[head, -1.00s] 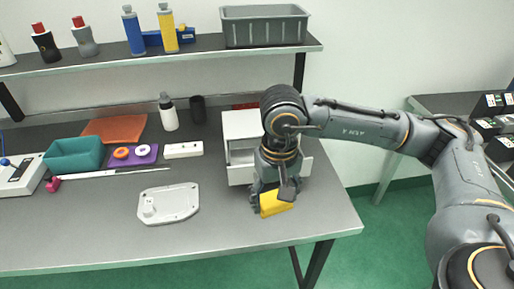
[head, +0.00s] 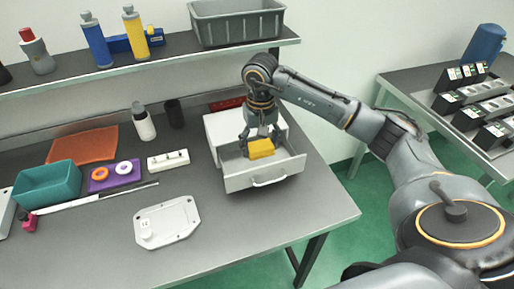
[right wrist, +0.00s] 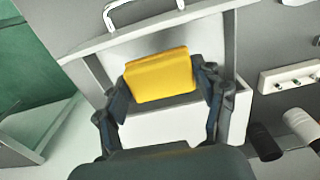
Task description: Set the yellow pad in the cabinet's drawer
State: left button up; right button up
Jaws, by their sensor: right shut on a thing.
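The yellow pad (head: 261,149) is held by my right gripper (head: 262,141) over the open drawer (head: 265,179) of the white cabinet (head: 217,127). In the right wrist view the yellow pad (right wrist: 159,75) sits between the two fingers of my right gripper (right wrist: 162,84), with the drawer (right wrist: 218,48) around and below it. I cannot tell whether the pad touches the drawer floor. The drawer is pulled out toward the table's front. My left gripper is not in view.
An aluminium casting (head: 167,222) lies on the table left of the drawer. A white block with knobs (head: 168,160), a white bottle (head: 143,122) and a dark cup (head: 175,114) stand left of the cabinet. A grey crate (head: 238,24) is on the shelf above.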

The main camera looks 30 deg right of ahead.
aim_at(257, 154)
jog(key=w+f, duration=0.1)
jog(key=w+f+p, duration=0.1)
jog(key=f, duration=0.1)
jog(key=shift+w+d+f, duration=0.15)
jog(key=shift+w+d, duration=0.2)
jog(key=shift+d, duration=0.05)
notch_tip(257, 154, down, 2)
jog(key=shift+f+p, duration=0.1)
jog(key=shift+p, duration=0.75)
jog(key=shift+f, duration=0.45)
jog(key=shift+f, duration=0.15)
jog(key=o, duration=0.8)
jog(key=shift+b, duration=0.3)
jog(key=o, duration=0.4)
